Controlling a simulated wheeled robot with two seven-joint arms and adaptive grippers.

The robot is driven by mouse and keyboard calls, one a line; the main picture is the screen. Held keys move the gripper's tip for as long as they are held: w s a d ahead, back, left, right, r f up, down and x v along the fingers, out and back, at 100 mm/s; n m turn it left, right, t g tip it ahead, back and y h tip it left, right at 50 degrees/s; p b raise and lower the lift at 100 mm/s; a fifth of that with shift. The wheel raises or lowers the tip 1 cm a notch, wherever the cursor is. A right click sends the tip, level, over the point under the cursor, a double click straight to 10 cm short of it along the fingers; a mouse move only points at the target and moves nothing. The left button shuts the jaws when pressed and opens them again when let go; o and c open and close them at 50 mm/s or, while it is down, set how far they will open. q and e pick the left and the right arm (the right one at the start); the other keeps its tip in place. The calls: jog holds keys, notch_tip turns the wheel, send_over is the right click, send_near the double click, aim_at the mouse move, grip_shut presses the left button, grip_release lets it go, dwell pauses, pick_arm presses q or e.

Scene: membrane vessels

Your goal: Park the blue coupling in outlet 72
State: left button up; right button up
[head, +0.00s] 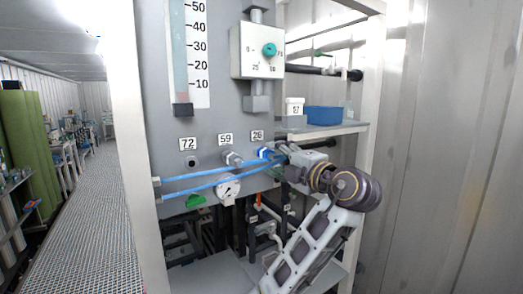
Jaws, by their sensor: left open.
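The blue coupling (264,153) sits at the outlet under the label 26 (257,135), with a blue hose running from it to the left. Outlet 72 (192,162) is a dark port at the left of the grey panel, under its label 72 (188,143), with nothing plugged into it. My left gripper (279,153) is open, just right of the blue coupling, fingers pointing left toward it. Whether the fingers touch or surround the coupling I cannot tell at this size. My right gripper is out of view.
Outlet 59 (233,159) with a metal fitting lies between. A shelf with a blue bin (324,115) stands right, above my arm.

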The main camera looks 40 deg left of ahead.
aim_at(274, 158)
pick_arm(q)
jog(key=shift+w+a+r, duration=0.1)
jog(key=shift+w+a, duration=0.05)
jog(key=shift+a, duration=0.25)
jog(key=shift+f+b+x, duration=0.2)
jog(key=shift+b+x, duration=0.8)
jog(key=shift+x, duration=0.45)
jog(key=shift+w+a+r+b, duration=0.1)
jog(key=shift+w+a+b, duration=0.2)
jog(key=shift+a, duration=0.25)
jog(key=shift+b, duration=1.1)
jog(key=shift+c, duration=0.2)
grip_shut()
dwell(0.3)
jog(key=shift+s+d, duration=0.1)
jog(key=shift+d, duration=0.1)
